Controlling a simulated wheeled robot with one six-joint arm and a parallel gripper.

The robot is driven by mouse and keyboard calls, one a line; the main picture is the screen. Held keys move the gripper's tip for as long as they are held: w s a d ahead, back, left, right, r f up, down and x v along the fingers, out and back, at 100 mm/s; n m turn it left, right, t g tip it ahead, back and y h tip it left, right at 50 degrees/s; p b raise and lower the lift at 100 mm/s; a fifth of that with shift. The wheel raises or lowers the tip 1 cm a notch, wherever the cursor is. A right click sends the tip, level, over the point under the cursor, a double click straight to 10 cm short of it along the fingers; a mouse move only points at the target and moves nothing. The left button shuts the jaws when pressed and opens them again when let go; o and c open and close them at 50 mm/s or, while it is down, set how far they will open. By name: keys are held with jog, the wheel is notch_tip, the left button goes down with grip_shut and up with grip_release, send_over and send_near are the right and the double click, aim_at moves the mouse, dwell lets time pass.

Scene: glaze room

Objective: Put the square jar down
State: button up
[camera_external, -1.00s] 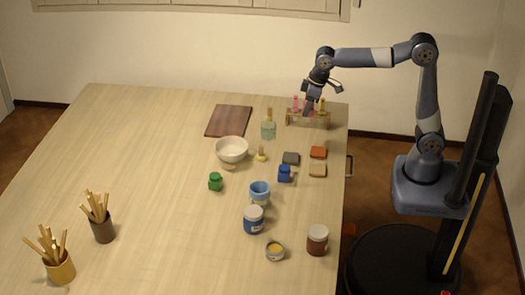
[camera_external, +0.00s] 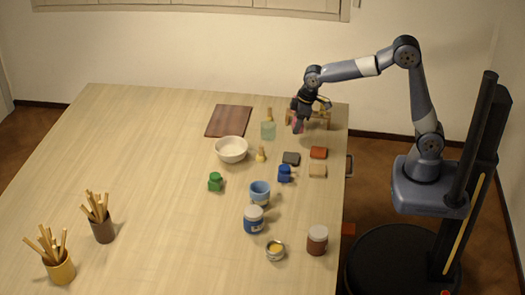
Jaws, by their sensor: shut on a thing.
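My gripper (camera_external: 297,128) points down at the far right part of the table, at the left end of the small wooden rack (camera_external: 321,121). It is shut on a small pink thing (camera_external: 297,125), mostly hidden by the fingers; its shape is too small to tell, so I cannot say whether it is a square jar. A squarish blue jar (camera_external: 285,174) and a squarish green jar (camera_external: 215,182) stand on the table (camera_external: 150,190), away from my gripper. I cannot tell whether the pink thing touches the table.
Grey (camera_external: 291,158), red (camera_external: 319,153) and beige (camera_external: 317,171) tiles lie nearer. The table's left middle is clear.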

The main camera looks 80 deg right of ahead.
aim_at(297, 141)
jog(key=shift+f, duration=2.2)
jog(key=shift+f, duration=0.3)
jog(key=o, duration=1.1)
jog(key=shift+r, duration=0.1)
jog(key=v, duration=0.9)
jog(key=shift+w+d+r+b, duration=0.1)
jog(key=shift+w+r+b, duration=0.2)
jog(key=shift+r, duration=0.2)
jog(key=shift+o, duration=0.5)
jog(key=shift+s+r, duration=0.15)
jog(key=shift+r, duration=0.35)
